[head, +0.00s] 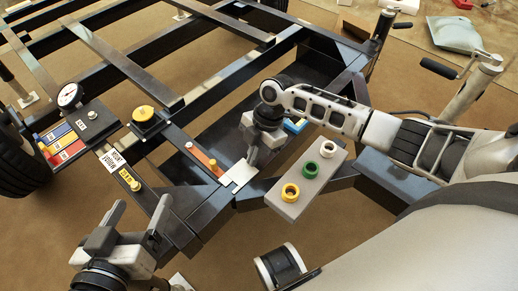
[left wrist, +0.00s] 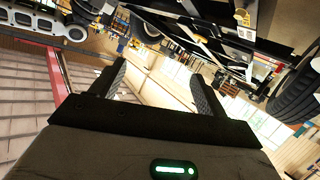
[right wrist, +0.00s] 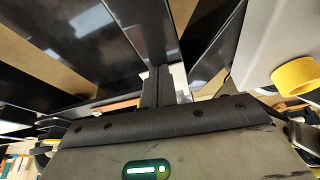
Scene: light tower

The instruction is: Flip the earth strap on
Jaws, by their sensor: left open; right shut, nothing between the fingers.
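An orange strip (head: 204,159), which looks like the earth strap, lies on the dark frame with a small silver knob near its far end. A pale metal plate (head: 239,177) sits at its near end. A yellow label and a brass knob (head: 135,185) are further left; their text is too small to read. My right gripper (head: 254,157) is shut and empty, its tips just above or beside the pale plate; contact cannot be told. In the right wrist view, an orange edge (right wrist: 122,104) shows left of the shut fingers (right wrist: 162,85). My left gripper (head: 133,218) is open and empty, at the lower left.
A grey box (head: 304,180) with white, green and yellow rings stands right of my right gripper. A gauge (head: 70,96), a yellow-topped round knob (head: 144,115) and coloured blocks (head: 60,143) are at left. Dark frame beams (head: 130,72) cross behind.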

